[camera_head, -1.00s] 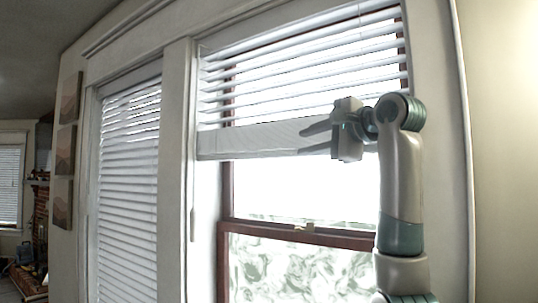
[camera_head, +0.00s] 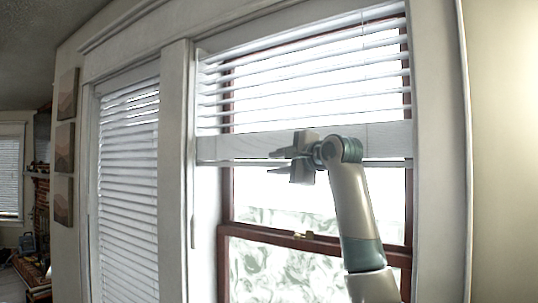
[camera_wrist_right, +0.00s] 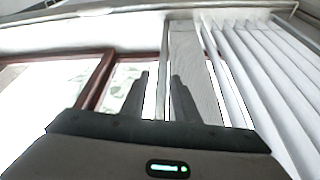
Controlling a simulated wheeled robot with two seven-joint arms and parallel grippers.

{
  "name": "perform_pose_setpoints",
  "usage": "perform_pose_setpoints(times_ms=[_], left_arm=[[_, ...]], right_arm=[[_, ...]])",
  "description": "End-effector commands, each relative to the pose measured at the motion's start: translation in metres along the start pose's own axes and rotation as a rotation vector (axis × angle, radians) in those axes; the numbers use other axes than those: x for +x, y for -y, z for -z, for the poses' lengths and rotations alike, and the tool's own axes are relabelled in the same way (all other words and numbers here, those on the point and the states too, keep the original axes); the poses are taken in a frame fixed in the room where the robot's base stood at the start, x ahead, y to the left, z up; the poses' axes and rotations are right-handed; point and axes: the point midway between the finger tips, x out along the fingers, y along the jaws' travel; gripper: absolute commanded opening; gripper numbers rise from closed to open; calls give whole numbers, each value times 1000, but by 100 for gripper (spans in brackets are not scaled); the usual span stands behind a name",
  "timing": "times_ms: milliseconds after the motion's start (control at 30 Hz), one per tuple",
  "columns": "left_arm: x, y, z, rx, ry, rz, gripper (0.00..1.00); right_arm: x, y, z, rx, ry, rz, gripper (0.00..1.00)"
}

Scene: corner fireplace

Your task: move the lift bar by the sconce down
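The lift bar (camera_head: 232,149) is the pale bottom rail and slat stack of the raised blind on the right window. It hangs level across the upper window and also shows in the right wrist view (camera_wrist_right: 190,52). My right gripper (camera_head: 272,162) is at the bar's lower edge, left of its middle, pointing left. Its two fingers are apart with a gap between them, also seen in the right wrist view (camera_wrist_right: 160,97). One finger overlaps the stack and the other lies below its edge; contact cannot be told. My left gripper and the sconce are out of view.
Slats (camera_head: 300,85) hang spread above the bar. Below it are bare glass and a red-brown sash with a lock (camera_head: 303,235). A second blind (camera_head: 128,190) hangs lowered at left. The right wall (camera_head: 505,150) is bare and brightly lit.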

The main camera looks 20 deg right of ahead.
Motion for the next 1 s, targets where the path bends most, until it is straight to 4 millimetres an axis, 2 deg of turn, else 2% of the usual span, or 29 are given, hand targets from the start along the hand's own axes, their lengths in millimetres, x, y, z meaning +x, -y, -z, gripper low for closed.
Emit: perform_pose_setpoints(times_ms=[33,300,700,733,833,1000], left_arm=[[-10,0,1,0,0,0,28],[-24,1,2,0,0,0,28],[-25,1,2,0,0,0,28],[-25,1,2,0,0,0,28],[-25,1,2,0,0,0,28],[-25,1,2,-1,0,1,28]], right_arm=[[8,4,-1,1,-1,-3,28],[35,2,0,0,-1,-1,28],[40,-1,0,0,-1,0,28],[40,-1,0,0,-1,0,26],[40,0,0,0,-1,0,2],[39,0,0,-1,-1,0,0]])
